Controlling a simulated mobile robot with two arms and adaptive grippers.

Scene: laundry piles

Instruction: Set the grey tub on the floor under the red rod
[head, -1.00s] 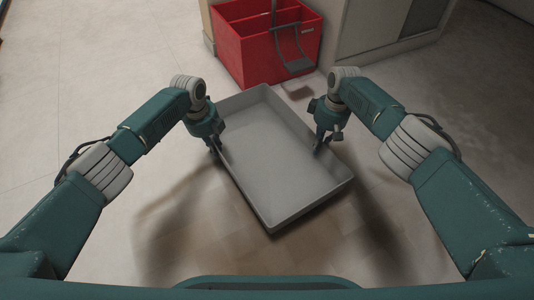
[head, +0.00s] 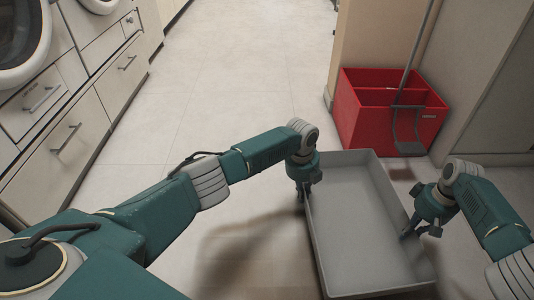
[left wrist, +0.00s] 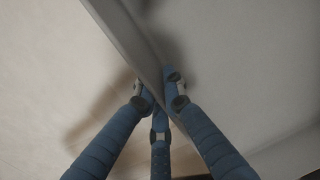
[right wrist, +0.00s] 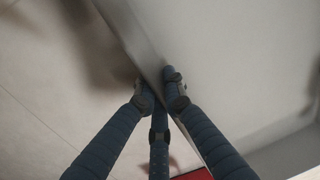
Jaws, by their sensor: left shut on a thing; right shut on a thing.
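The grey tub (head: 362,215) is a shallow, empty rectangular tray, held in the air between my two arms in the head view. My left gripper (head: 305,192) is shut on its left wall. My right gripper (head: 409,232) is shut on its right wall. In the left wrist view the fingers (left wrist: 158,88) pinch the tub's wall (left wrist: 135,45). In the right wrist view the fingers (right wrist: 159,88) also pinch a wall of the tub (right wrist: 130,35). No red rod shows that I can make out.
A red divided bin (head: 365,122) with a grey long-handled tool (head: 408,130) stands beyond the tub, against a wall corner. White cabinets with drawers (head: 65,135) and a round-doored machine (head: 22,35) stand at the left. The pale floor (head: 240,95) between is clear.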

